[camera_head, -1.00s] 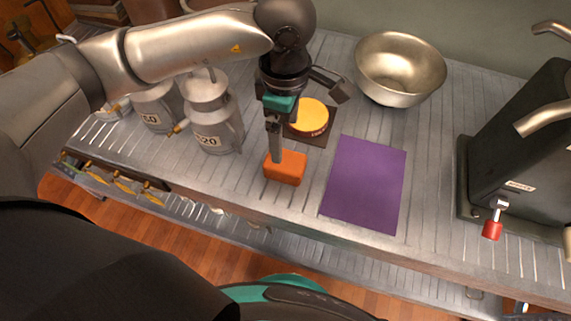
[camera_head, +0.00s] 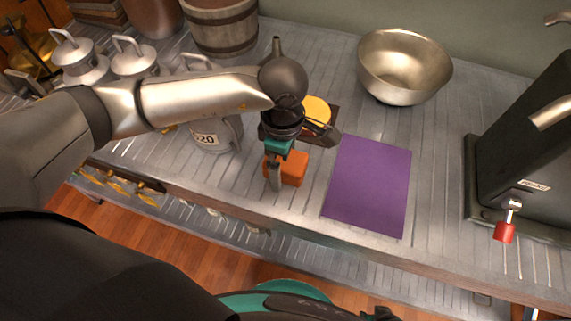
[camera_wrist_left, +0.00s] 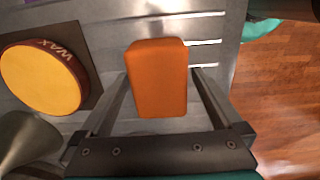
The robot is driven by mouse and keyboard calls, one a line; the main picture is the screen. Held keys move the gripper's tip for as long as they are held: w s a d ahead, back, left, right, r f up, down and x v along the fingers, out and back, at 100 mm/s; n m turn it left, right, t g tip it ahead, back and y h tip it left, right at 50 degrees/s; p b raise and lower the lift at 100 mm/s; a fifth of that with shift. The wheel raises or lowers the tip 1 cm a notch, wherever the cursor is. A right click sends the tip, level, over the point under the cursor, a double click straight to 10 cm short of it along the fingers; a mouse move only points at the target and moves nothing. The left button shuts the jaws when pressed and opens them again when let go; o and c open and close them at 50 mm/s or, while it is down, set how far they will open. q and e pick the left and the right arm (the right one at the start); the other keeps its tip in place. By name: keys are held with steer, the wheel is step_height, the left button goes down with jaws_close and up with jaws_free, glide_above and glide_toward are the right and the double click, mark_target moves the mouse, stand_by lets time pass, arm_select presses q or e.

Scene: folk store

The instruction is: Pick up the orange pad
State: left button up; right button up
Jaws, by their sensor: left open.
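The orange pad (camera_head: 294,168) is a small rounded block on the grey slatted counter, near its front edge. My left gripper (camera_head: 280,172) is low at the pad and partly covers its left side in the head view. In the left wrist view the orange pad (camera_wrist_left: 157,78) lies between the two open fingers of my left gripper (camera_wrist_left: 163,82), one finger on each side. A narrow gap shows by each finger, and the gripper holds nothing. My right gripper is not in view.
A yellow wax tin (camera_head: 316,110) on a dark square sits just behind the pad. A purple mat (camera_head: 368,186) lies to the right, with a metal bowl (camera_head: 404,66) behind it. A black machine (camera_head: 530,150) stands far right. Metal cans (camera_head: 215,133) stand left.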

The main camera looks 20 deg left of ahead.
arm_select(q)
steer(key=shift+f, duration=0.1)
steer(key=c, duration=1.3)
steer(key=shift+r, duration=0.4)
step_height(320, 180, up, 8)
steer(key=p, duration=0.2)
steer(key=shift+r+p, duration=0.1)
steer(key=shift+p, duration=0.2)
steer(key=shift+r, duration=0.55)
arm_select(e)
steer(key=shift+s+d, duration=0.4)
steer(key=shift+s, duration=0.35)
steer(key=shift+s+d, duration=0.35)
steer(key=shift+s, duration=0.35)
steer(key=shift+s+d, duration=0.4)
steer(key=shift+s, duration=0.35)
